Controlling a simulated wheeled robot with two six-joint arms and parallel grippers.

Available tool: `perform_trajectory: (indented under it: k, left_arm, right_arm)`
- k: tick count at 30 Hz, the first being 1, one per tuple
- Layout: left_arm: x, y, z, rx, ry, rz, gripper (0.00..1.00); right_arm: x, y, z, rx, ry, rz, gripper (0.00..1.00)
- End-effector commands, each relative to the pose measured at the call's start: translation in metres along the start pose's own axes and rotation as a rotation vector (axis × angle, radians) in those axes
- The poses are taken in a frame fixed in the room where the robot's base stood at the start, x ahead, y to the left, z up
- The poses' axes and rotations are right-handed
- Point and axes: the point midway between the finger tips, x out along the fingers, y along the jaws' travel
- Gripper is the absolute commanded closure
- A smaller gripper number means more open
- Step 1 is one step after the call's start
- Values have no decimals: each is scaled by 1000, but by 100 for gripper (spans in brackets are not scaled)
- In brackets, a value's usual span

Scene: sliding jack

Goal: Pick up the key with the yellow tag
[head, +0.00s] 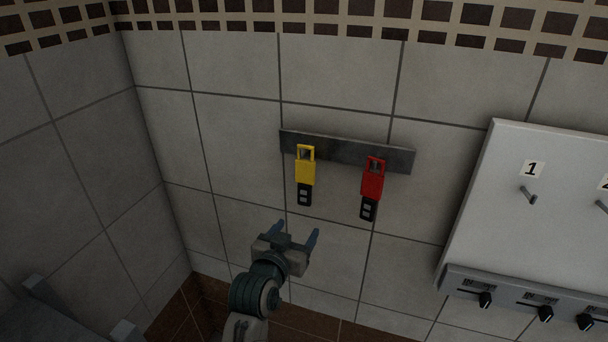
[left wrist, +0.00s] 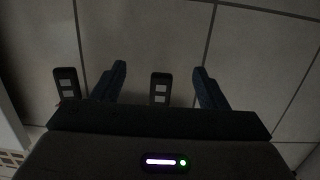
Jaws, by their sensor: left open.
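The key with the yellow tag (head: 305,172) hangs from a grey strip on the tiled wall, its black end pointing down. The red-tagged key (head: 372,182) hangs to its right. My left gripper (head: 297,234) is open and empty, below the yellow key in the head view. In the left wrist view, which looks upside down, a black key end (left wrist: 160,88) appears between my open left fingers (left wrist: 159,72). From its place it is the yellow key's end; its tag is hidden. The other black end (left wrist: 68,85) lies outside the fingers. My right gripper is not in view.
The grey strip (head: 346,152) is fixed to the wall. A white panel (head: 530,225) with numbered pegs and black knobs along its lower edge stands out at the right. A wall corner is at the left. The tiles below the keys are clear.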

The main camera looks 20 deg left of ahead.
Motion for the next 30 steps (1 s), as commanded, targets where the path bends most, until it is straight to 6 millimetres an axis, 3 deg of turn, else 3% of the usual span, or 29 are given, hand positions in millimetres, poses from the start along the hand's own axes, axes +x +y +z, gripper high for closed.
perform_trajectory:
  k: [1, 3, 7, 16, 22, 30]
  left_arm:
    - [-12, -2, -31, -3, 51, -5, 33]
    - [-25, -3, -58, -2, 97, -9, 33]
    - [-36, -5, -82, -2, 137, -14, 33]
    - [4, -5, -92, -1, 140, -14, 33]
    - [19, -5, -94, -2, 140, -14, 33]
    - [53, -3, -102, 0, 140, -14, 33]
  right_arm:
    - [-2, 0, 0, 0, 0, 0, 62]
    - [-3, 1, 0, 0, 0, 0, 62]
    - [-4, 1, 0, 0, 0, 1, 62]
    - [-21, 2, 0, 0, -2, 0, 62]
    - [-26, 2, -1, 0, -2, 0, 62]
    - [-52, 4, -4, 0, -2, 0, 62]
